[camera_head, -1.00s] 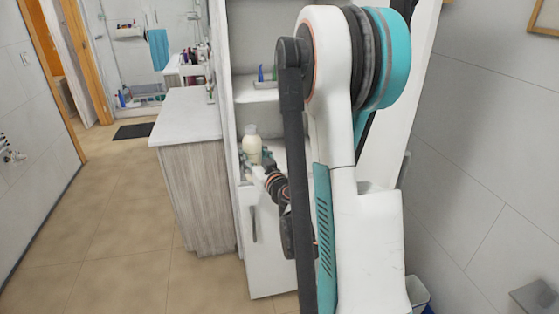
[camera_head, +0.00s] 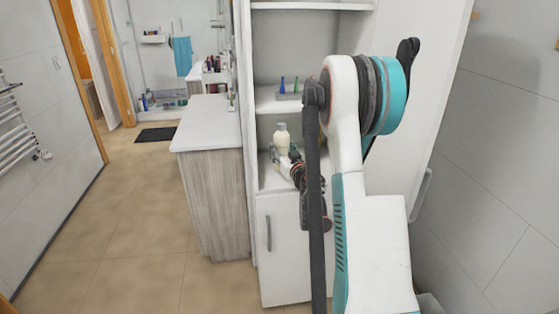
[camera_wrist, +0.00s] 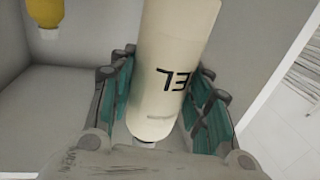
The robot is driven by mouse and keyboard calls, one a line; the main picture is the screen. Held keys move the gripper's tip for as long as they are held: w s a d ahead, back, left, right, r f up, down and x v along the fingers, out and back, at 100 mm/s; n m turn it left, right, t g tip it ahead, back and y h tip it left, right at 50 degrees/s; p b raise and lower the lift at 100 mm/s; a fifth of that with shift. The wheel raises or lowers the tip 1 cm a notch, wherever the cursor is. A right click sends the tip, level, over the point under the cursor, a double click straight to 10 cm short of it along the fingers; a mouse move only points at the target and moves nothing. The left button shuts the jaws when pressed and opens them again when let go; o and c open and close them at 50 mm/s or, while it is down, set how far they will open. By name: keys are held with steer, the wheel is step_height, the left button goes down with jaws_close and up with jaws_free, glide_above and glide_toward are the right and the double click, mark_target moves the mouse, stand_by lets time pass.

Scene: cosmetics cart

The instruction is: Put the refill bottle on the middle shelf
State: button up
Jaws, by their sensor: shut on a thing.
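The refill bottle (camera_head: 281,138) is cream coloured and stands about upright in the head view, at the open compartment above the white cabinet door. In the wrist view the bottle (camera_wrist: 172,55) fills the middle, with dark letters on its side. My gripper (camera_wrist: 160,105) is shut on it, with teal-padded fingers on both sides. In the head view my gripper (camera_head: 281,154) is small and partly hidden by the bottle and my arm. A shelf (camera_head: 267,103) with small blue and green items lies above that compartment. I cannot tell whether the bottle's base touches a surface.
A counter (camera_head: 207,125) stands left of the cabinet (camera_head: 285,245). The tiled floor (camera_head: 140,215) at left is clear. My arm hides the cabinet's right part.

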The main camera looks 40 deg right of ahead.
steer(key=d+b+x, duration=0.1)
steer(key=x, duration=0.5)
steer(key=f+b, duration=0.1)
steer(key=f, duration=0.1)
steer(key=f+b, duration=0.1)
steer(key=f, duration=0.1)
steer(key=f+b, duration=0.1)
steer(key=f, duration=0.2)
steer(key=shift+s+b, duration=0.35)
steer(key=shift+w+f, duration=0.15)
steer(key=o, duration=1.3)
